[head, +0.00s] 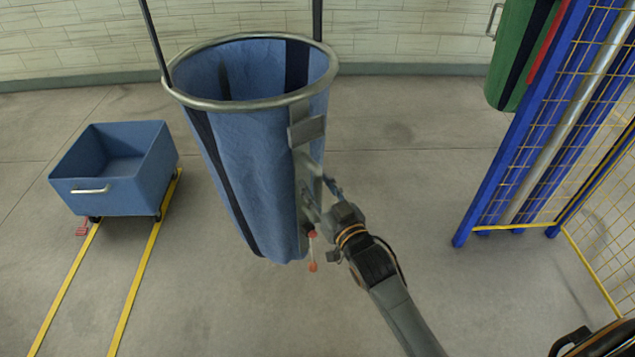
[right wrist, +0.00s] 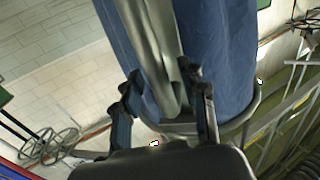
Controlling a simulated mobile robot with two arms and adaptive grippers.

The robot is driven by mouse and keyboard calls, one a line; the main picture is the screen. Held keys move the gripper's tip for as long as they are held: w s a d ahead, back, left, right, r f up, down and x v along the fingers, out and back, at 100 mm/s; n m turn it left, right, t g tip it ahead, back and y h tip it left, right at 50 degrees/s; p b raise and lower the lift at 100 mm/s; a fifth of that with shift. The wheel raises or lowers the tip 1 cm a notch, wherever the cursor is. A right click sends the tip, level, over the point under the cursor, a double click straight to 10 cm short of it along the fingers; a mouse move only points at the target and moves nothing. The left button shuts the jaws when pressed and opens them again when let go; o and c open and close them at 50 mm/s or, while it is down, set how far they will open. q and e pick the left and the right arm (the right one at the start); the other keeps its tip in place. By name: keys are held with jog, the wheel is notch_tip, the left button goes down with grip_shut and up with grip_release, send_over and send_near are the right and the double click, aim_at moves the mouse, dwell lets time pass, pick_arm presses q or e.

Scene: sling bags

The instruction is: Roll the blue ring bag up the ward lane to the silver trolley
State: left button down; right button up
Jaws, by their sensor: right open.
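The blue ring bag (head: 255,165) hangs upright in the middle of the head view, its mouth held open by a round metal ring. Two dark straps rise from the ring. A grey metal bracket (head: 307,132) runs down its right side. My right gripper (head: 318,200) is at the lower part of this bracket, beside a small red-tipped lever (head: 312,252). In the right wrist view its open fingers (right wrist: 165,98) stand either side of a grey metal bar in front of the blue cloth; contact is unclear. No silver trolley shows clearly. My left gripper is out of view.
A blue tub cart (head: 80,188) with a silver handle stands at the left on two yellow floor lines (head: 128,305). A blue post frame with yellow mesh (head: 487,165) stands at the right, a green bag (head: 512,55) behind it. Floor around the bag is clear.

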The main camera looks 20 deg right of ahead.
jog(key=shift+w, duration=0.2)
grip_shut()
